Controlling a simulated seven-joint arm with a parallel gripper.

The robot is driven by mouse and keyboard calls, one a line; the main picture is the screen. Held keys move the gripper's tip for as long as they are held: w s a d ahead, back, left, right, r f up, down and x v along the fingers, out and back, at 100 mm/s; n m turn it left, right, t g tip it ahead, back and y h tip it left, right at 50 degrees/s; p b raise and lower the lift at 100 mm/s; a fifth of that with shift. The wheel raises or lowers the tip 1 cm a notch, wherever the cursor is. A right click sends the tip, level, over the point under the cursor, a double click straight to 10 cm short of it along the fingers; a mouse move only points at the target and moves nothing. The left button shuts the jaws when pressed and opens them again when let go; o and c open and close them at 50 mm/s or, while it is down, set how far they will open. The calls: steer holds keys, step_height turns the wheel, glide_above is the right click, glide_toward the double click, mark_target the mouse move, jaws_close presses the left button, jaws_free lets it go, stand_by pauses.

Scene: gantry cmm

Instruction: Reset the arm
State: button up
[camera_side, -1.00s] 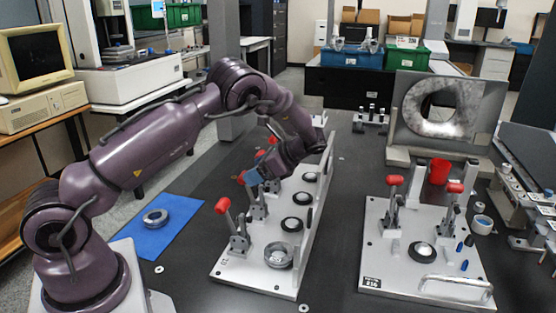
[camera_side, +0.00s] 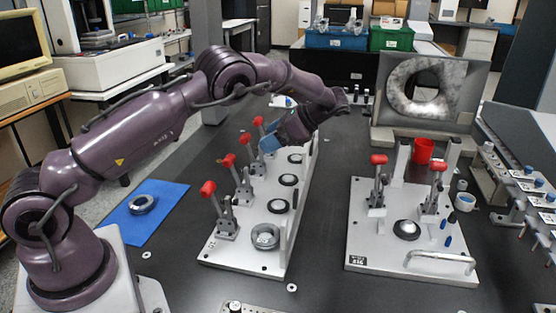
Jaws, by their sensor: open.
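My gripper (camera_side: 268,146) is at the end of my purple arm, above the far part of the left fixture plate (camera_side: 245,254). It points down and to the left, with a blue part at its end, beside the red-handled toggle clamps (camera_side: 228,160). It is open, and I see nothing held in it. The fingertips are small and partly hidden, so their exact gap is unclear. A metal ring (camera_side: 265,236) sits at the near end of the left plate, apart from the gripper.
A blue mat (camera_side: 166,212) with another metal ring (camera_side: 142,204) lies left of the plate. A second fixture plate (camera_side: 368,246) with red-handled clamps stands right. Behind it are a red cup (camera_side: 423,150) and an upright plate with a large hole (camera_side: 462,82). Dark table shows between the fixtures.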

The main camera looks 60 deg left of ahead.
steer(key=s+d+r+n+t+h, duration=0.2)
steer(key=s+d+r+n+t, duration=0.1)
steer(key=s, duration=0.5)
steer(key=s+d+r+n+t+h, duration=0.3)
steer(key=s+d+r+t, duration=0.2)
steer(key=s+d+r, duration=0.2)
steer(key=s+d+r+n+t+h, duration=0.2)
steer(key=s+d+r+t, duration=0.2)
steer(key=s, duration=0.6)
steer(key=shift+s+d+r+n+t+h, duration=0.25)
steer(key=shift+d+r+n+t+h, duration=0.25)
steer(key=shift+d, duration=0.75)
